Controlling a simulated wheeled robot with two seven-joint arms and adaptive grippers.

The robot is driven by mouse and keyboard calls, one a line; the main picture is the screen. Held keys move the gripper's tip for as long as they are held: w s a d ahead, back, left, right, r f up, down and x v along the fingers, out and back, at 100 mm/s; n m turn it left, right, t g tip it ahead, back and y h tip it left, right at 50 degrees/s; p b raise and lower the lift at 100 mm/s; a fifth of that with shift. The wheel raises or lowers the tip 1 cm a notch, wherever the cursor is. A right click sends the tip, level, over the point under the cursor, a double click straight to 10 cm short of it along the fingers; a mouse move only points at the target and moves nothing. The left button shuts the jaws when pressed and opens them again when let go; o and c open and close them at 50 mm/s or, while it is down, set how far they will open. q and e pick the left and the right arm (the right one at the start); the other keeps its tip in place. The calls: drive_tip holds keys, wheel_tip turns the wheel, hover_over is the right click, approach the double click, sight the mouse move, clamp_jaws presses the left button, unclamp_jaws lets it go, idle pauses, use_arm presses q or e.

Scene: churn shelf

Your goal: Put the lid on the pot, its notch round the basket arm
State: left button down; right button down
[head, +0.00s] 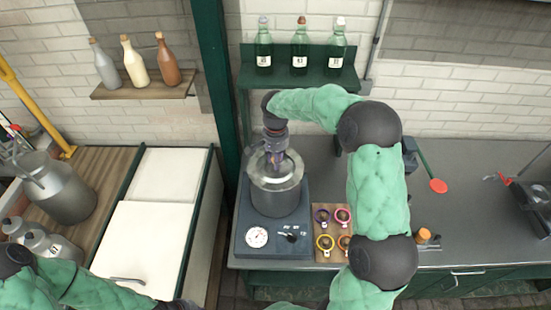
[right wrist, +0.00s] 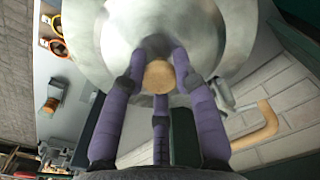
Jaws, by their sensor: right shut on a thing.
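The steel pot (head: 276,203) stands on a dark heating base. The round metal lid (head: 289,174) is at the pot's mouth; I cannot tell whether it rests fully on the rim. My right gripper (head: 272,158) is above it, its purple fingers closed around the lid's wooden knob (right wrist: 159,77). In the right wrist view the lid (right wrist: 95,45) fills the top. A bent wooden handle (right wrist: 262,125) with a metal piece at the lid's edge shows there, perhaps the basket arm. The notch is not clear. My left arm enters at lower left; its fingers are out of view.
The base (head: 243,240) has a dial and knobs. A board with several coloured rings (head: 325,242) lies right of it. Green bottles (head: 299,55) stand on a shelf behind. A milk can (head: 62,190) is at left. The counter right of my right arm is mostly free.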

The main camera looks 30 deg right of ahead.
drive_tip(key=c, duration=0.9)
unclamp_jaws()
drive_tip(key=shift+r, duration=0.15)
drive_tip(key=shift+r+p, duration=2.15)
drive_tip(key=shift+r, duration=1.3)
drive_tip(key=shift+f, duration=0.1)
